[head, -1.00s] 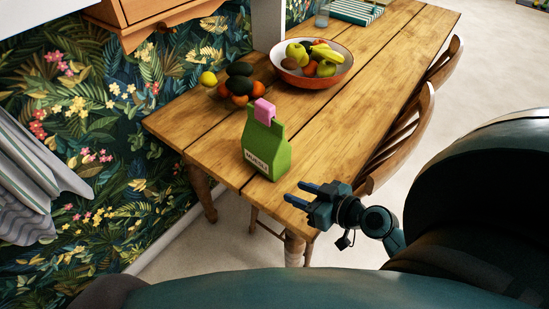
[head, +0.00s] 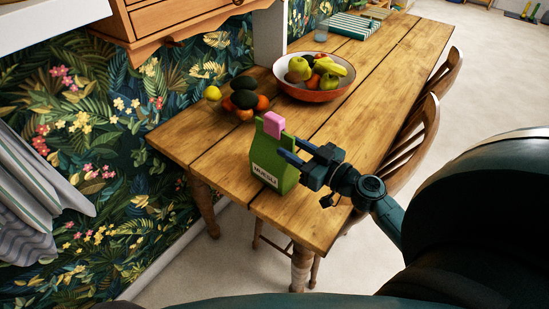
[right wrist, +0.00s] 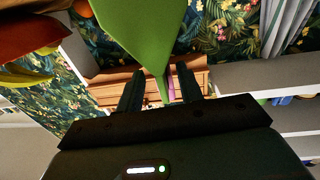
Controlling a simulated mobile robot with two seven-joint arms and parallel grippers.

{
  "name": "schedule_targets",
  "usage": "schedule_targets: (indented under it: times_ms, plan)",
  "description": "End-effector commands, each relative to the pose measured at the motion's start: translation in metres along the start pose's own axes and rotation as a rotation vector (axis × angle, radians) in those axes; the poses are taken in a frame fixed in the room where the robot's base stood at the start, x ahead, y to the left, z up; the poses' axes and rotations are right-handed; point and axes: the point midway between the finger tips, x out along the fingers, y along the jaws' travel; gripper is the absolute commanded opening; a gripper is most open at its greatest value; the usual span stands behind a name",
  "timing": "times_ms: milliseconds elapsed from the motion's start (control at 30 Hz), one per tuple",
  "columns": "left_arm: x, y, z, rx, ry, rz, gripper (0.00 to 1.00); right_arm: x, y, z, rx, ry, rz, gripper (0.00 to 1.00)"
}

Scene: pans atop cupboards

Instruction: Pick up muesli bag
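A gap shows beside the bag there; contact cannot be told. My left gripper is not in view.
The wooden table (head: 330,197) also holds a bowl (head: 309,93) of fruit and, behind the bag, a small group of fruit (head: 243,97). A glass (head: 321,31) and striped item (head: 355,25) stand far back. Chairs (head: 413,145) line the right side.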

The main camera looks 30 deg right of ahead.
Motion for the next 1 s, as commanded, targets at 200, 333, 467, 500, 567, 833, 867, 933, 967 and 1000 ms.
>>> schedule_targets:
  times_ms: [200,333,467,500,567,833,867,933,967,1000]
  plan:
    - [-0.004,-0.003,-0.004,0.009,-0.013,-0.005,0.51,0.026,0.000,-0.004,-0.001,0.002,-0.001,0.37]
    - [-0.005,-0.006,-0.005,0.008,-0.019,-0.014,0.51,0.044,0.000,-0.002,0.001,0.001,0.000,0.37]
    - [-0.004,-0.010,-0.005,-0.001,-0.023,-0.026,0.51,0.053,0.000,-0.001,0.000,0.000,0.000,0.37]
    - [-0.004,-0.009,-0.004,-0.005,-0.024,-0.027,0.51,0.054,0.000,0.000,0.000,-0.001,0.000,0.37]
    - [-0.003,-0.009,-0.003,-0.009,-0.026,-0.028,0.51,0.054,0.000,0.001,0.000,-0.001,0.000,0.37]
    - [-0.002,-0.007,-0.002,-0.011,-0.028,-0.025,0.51,0.054,0.000,0.001,0.000,-0.001,0.000,0.24]
    - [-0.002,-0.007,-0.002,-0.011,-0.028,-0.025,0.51,0.053,0.000,0.001,0.000,0.000,0.000,0.22]
    - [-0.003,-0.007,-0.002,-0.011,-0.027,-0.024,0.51,0.053,0.000,0.001,0.000,0.000,0.000,0.16]
    - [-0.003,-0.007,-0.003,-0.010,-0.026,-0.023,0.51,0.053,0.000,0.001,0.000,0.000,0.000,0.14]
    - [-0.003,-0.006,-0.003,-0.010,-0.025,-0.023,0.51,0.053,0.000,0.001,0.000,0.000,0.000,0.11]
